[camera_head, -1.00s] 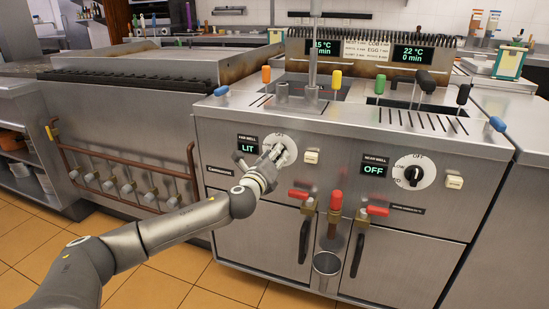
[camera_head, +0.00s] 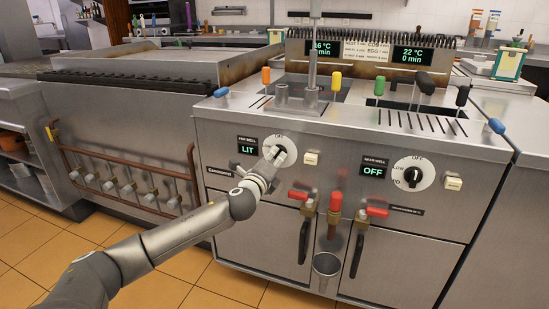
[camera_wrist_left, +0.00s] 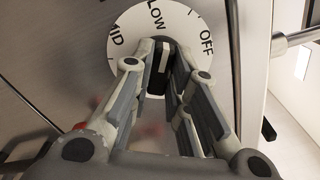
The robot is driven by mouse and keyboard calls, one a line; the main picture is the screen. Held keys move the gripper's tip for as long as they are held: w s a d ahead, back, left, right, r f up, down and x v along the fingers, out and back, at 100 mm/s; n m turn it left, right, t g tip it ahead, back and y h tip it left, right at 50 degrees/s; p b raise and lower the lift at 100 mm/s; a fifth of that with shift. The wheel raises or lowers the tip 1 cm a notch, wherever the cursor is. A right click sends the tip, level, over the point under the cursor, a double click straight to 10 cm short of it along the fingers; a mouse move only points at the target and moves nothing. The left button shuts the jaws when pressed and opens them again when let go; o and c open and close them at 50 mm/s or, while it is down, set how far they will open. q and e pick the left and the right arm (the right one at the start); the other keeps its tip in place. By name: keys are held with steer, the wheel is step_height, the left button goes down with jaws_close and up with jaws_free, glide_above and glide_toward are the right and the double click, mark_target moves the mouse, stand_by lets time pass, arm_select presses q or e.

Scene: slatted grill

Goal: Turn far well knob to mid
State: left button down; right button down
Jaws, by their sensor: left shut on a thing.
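The far well knob is black and sits on a white round dial (camera_head: 287,143) beside the far well display (camera_head: 248,146), which reads LIT. In the left wrist view the black knob (camera_wrist_left: 158,68) has a white line that points up near LOW on the dial (camera_wrist_left: 128,42); MID is to the left and OFF to the right. My left gripper (camera_head: 274,155) is shut on the knob, one finger on each side of it (camera_wrist_left: 158,82). The fingers hide part of the dial in the head view. My right gripper is not in view.
The near well knob (camera_head: 413,175) sits to the right, beside a display (camera_head: 374,171) that reads OFF. Red-handled valves (camera_head: 299,195) stick out below the panel. Cabinet handles (camera_head: 304,242) are lower down. A copper pipe (camera_head: 125,150) runs along the left unit.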

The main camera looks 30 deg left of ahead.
arm_select(q)
steer(key=n+p, duration=0.1)
steer(key=n, duration=0.3)
steer(key=shift+n, duration=0.4)
steer(key=n+p, duration=0.2)
steer(key=n, duration=0.3)
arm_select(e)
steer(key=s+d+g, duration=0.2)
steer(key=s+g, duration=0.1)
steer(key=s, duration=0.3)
arm_select(q)
steer(key=shift+f+n+p, duration=0.1)
steer(key=shift+n+p, duration=0.45)
steer(key=shift+n, duration=0.75)
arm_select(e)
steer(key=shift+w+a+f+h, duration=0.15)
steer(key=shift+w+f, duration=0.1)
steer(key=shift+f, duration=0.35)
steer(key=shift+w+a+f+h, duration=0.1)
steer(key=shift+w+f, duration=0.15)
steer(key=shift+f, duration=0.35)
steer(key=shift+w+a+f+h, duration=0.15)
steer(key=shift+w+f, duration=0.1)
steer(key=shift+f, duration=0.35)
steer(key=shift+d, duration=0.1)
arm_select(q)
steer(key=c, duration=1.4)
jaws_free()
steer(key=shift+s, duration=0.1)
steer(key=v, duration=1.2)
